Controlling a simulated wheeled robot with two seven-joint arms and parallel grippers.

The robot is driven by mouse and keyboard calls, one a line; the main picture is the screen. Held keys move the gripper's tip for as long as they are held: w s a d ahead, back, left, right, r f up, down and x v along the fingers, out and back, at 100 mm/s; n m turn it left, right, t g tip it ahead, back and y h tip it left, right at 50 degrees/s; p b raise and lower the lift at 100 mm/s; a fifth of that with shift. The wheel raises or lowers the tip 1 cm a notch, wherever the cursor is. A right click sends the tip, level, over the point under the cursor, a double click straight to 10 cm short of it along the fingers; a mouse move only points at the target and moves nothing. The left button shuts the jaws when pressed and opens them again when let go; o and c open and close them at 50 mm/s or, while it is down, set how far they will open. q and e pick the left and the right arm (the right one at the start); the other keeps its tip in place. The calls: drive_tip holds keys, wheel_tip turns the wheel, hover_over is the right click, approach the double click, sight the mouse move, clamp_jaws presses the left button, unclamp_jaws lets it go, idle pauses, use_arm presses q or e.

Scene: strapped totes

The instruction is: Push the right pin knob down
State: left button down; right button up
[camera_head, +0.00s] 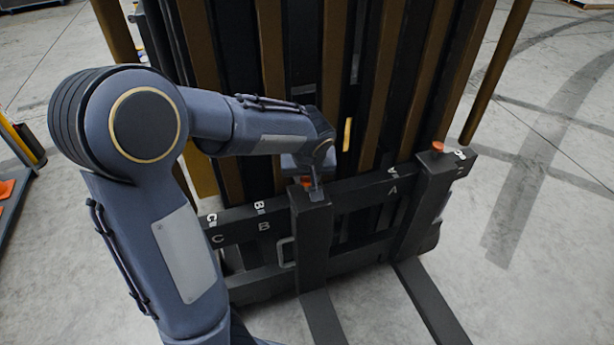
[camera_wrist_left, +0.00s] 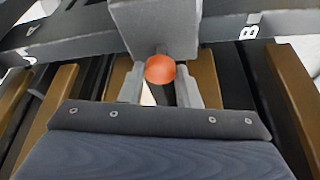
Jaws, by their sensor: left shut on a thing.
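Two orange pin knobs sit on top of the dark fork uprights in the head view. The right knob (camera_head: 437,146) stands clear, with no gripper near it. The left knob (camera_head: 306,181) is partly hidden by my left gripper (camera_head: 315,188), which reaches down onto it from above. In the left wrist view this round orange knob (camera_wrist_left: 160,69) shows between the two grey fingers of my left gripper (camera_wrist_left: 160,92), which is shut on it. The pin below the knob is mostly hidden. My right gripper is not in view.
A dark carriage (camera_head: 350,196) with white letters carries both fork uprights. Two forks (camera_head: 430,300) run toward the lower edge. Brown and black vertical bars (camera_head: 268,60) stand behind the carriage. Open concrete floor (camera_head: 540,260) lies to the right.

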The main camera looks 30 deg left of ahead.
use_arm(q)
drive_tip(key=c, duration=1.1)
unclamp_jaws()
drive_tip(key=shift+f, duration=0.2)
drive_tip(key=shift+o, duration=0.2)
drive_tip(key=shift+r, duration=0.1)
drive_tip(key=v, duration=0.7)
drive_tip(key=shift+r, duration=0.35)
drive_tip(key=shift+s+d, duration=0.1)
